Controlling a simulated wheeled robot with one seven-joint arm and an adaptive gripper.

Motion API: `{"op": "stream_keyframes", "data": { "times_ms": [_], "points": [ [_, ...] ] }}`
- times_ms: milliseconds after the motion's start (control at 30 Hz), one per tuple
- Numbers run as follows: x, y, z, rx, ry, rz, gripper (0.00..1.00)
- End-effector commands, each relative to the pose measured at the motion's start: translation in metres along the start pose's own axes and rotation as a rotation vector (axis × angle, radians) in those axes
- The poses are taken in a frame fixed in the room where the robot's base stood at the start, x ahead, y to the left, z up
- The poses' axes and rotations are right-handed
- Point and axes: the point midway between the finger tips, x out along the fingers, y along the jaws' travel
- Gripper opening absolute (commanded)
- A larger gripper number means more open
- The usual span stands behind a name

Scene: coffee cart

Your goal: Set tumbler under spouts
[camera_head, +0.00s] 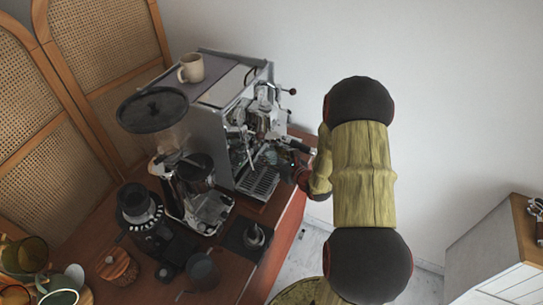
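The espresso machine (218,115) stands on the wooden cart, with its group head and portafilter (298,147) on the right-hand front. Its slatted drip tray (258,182) lies below, and the visible slats look bare. My arm reaches in from the right. My gripper (291,167) is at the front of the machine, by the right side of the drip tray and below the portafilter handle. Its fingers are small and partly hidden, so I cannot tell whether they hold anything. I cannot clearly make out a tumbler or the spouts here.
A grinder (185,185) stands left of the machine, and a second dark grinder (145,225) is nearer. A tamper on a dark mat (238,242), a dark cup (203,271) and tinted glasses (26,256) sit on the cart. A beige mug (191,68) tops the machine.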

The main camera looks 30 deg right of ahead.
Motion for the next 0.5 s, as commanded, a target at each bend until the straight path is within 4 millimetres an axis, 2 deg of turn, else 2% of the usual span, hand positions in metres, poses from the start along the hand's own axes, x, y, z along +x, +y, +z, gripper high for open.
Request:
{"op": "stream_keyframes", "data": {
  "times_ms": [167,500],
  "points": [
    [0.0,0.0001,-0.0001,0.0,0.0,0.0,0.6],
    [-0.0033,-0.0002,-0.0004,0.0,0.001,-0.001,0.6]
  ]
}}
